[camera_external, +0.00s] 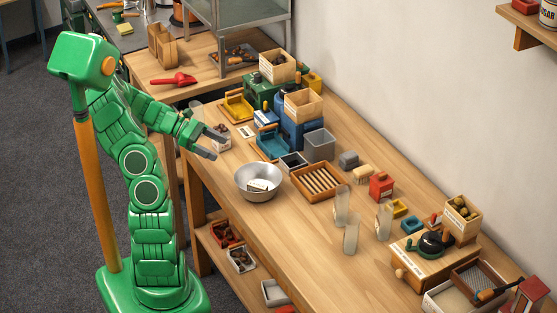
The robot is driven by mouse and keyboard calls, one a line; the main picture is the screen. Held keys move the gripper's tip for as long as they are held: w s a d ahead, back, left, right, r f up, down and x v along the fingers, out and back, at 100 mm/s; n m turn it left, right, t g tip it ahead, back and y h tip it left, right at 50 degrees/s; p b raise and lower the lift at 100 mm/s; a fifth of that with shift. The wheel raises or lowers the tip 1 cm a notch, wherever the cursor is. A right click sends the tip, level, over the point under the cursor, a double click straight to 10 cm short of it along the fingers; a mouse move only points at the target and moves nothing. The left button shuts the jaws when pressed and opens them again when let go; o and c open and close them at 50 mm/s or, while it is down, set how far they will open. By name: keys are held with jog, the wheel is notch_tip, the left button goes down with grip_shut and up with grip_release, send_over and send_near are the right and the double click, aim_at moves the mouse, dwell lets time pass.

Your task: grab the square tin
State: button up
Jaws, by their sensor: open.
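A grey, open-topped square tin (319,146) stands upright on the wooden table, right of the blue machine. A smaller, low, dark-rimmed square container (293,162) sits just left of it; I cannot tell for certain which of the two is the task's tin. My gripper (213,146) is open, its dark fingers apart, over the left part of the table. It is well left of both containers.
Blue (300,131) and green machines with wooden hoppers stand behind left. Several clear cups (351,237) stand farther right. The table's front edge between bowl and cups is clear.

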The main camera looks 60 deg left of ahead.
jog(key=s+d+f+m+g+y, duration=0.1)
jog(key=s+f+m+g+y, duration=0.2)
jog(key=s+f+m+g, duration=0.45)
jog(key=s+a+f+m+g+y, duration=0.25)
jog(key=a+m+g+y, duration=0.5)
jog(key=m, duration=0.55)
notch_tip(320, 180, up, 12)
jog(key=f+m+t+y, duration=0.1)
jog(key=m+t+y, duration=0.3)
jog(key=m+y, duration=1.35)
send_over(220, 148)
jog(key=w+d, duration=0.1)
jog(key=d, duration=0.2)
jog(key=m+h, duration=0.5)
jog(key=shift+m, duration=0.6)
jog(key=f, duration=0.7)
jog(key=w+f, duration=0.1)
jog(key=f, duration=0.3)
jog(key=shift+f, duration=0.35)
jog(key=shift+f+t, duration=0.3)
jog(key=shift+f, duration=0.05)
jog(key=shift+r+x, duration=0.2)
jog(key=shift+x, duration=1.75)
jog(key=shift+r+x, duration=0.2)
jog(key=shift+x, duration=1.7)
